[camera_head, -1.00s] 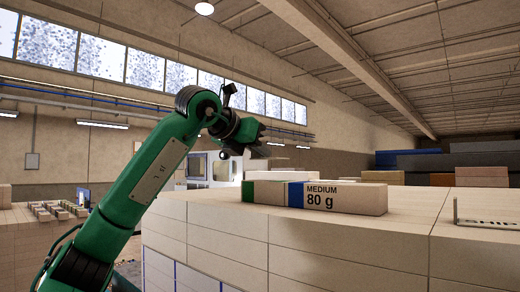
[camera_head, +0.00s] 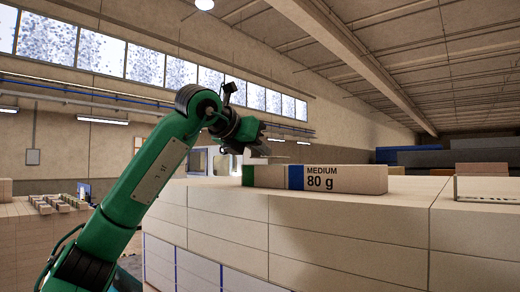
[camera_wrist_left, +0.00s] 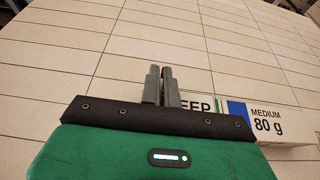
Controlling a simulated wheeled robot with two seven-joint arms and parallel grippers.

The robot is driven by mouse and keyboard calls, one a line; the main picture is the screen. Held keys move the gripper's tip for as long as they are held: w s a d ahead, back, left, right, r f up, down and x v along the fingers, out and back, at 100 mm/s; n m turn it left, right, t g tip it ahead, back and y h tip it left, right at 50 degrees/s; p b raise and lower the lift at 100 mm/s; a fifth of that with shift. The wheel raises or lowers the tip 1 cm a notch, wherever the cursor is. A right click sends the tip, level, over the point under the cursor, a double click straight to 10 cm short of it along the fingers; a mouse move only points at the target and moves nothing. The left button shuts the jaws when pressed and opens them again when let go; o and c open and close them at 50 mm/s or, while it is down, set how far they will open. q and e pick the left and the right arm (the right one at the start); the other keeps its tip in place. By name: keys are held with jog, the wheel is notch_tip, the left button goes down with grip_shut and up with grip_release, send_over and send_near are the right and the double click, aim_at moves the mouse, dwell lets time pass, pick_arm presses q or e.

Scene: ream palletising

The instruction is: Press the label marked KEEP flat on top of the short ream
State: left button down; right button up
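The short ream (camera_head: 270,177) seems to be the part with the green band, standing to the left of a longer ream (camera_head: 345,180) marked MEDIUM 80 g with a blue band. In the left wrist view, a white label (camera_wrist_left: 197,105) shows the letters EEP. Its left part is hidden by my gripper, and I cannot tell how flat it lies. My left gripper (camera_head: 270,154) is above the left end of the reams. In the wrist view its two grey fingers (camera_wrist_left: 161,72) are close together, just left of the visible letters. My right gripper is not in view.
The reams stand on a large block of stacked pale packs (camera_head: 340,235) with a wide clear top. A metal bracket (camera_head: 490,195) lies at its right edge. A lower stack (camera_head: 45,235) with small objects on it is at the left.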

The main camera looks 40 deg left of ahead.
pick_arm(q)
jog(key=shift+s, duration=0.15)
dwell(0.4)
jog(key=shift+f, duration=0.15)
jog(key=shift+f+b, duration=0.4)
jog(key=shift+b, duration=0.05)
jog(key=shift+f, duration=0.1)
dwell(0.3)
jog(key=shift+f, duration=0.1)
dwell(0.8)
jog(key=c, duration=1.6)
grip_release()
